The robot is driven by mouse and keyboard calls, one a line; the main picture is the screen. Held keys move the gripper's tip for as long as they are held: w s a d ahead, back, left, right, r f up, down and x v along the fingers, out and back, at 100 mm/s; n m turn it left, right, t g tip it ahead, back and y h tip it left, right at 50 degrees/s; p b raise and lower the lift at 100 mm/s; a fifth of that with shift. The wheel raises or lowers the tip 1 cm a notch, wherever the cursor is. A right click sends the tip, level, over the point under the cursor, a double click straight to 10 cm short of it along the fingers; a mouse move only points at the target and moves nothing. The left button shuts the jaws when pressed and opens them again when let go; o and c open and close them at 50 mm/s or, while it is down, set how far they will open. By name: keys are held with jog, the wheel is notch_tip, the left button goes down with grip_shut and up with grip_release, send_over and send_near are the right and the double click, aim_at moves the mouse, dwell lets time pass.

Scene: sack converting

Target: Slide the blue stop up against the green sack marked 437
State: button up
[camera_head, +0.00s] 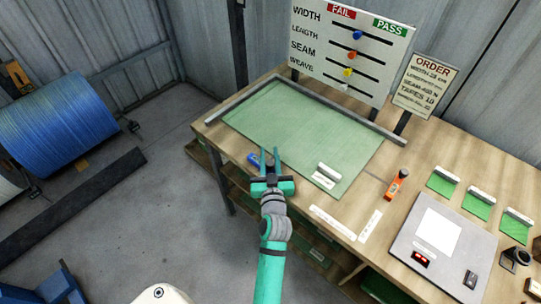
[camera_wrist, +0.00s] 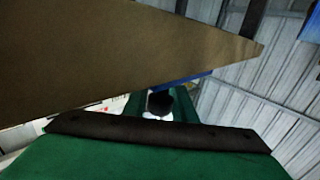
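A large green sack (camera_head: 290,125) lies flat on the wooden bench; its white label (camera_head: 324,181) is too small to read, so I cannot confirm 437. A small blue piece (camera_head: 254,160), likely the blue stop, lies at the sack's near left edge, by the bench's front. My gripper (camera_head: 269,153) is at the front edge, just right of the blue piece, with its two fingers apart and nothing seen between them. I cannot tell whether it touches the blue piece. In the wrist view a bit of blue (camera_wrist: 185,80) shows behind a brown surface.
A grey rail (camera_head: 335,110) runs along the sack's back. A white bar (camera_head: 330,171) lies on its near right corner. To the right are an orange bottle (camera_head: 397,184), a grey scale (camera_head: 440,245) and small green swatches (camera_head: 443,182). A board with coloured sliders (camera_head: 350,50) stands behind.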

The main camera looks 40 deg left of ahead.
aim_at(271, 169)
jog(key=o, duration=0.3)
jog(key=shift+s, duration=0.1)
jog(key=v, duration=0.9)
jog(key=shift+s+d, duration=0.1)
jog(key=shift+d, duration=0.15)
jog(key=shift+s+d, duration=0.4)
jog(key=shift+w, duration=0.1)
